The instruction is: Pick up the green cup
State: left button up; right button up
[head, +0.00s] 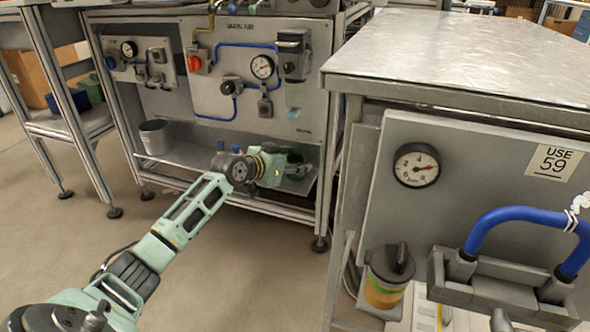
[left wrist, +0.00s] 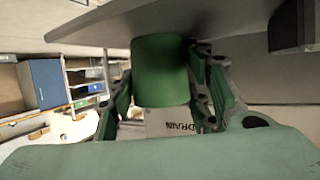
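The green cup (left wrist: 161,72) sits between the two fingers of my left gripper (left wrist: 163,95) in the left wrist view, with one finger along each side. The fingertips are close to its sides, but I cannot tell whether they touch it. In the head view my left arm reaches to the lower shelf of the panel bench, and my left gripper (head: 287,170) is small there. The cup is largely hidden or too small to make out clearly in that view. My right gripper is not in view.
A grey bucket (head: 154,138) stands on the lower shelf (head: 195,155), left of my gripper. The panel with gauges and blue hoses (head: 262,68) rises above. A metal bench (head: 450,60) with a gauge panel stands at right. Open floor (head: 240,270) lies between.

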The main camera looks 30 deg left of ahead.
pick_arm(q)
jog(key=c, duration=0.5)
jog(key=shift+r, duration=0.1)
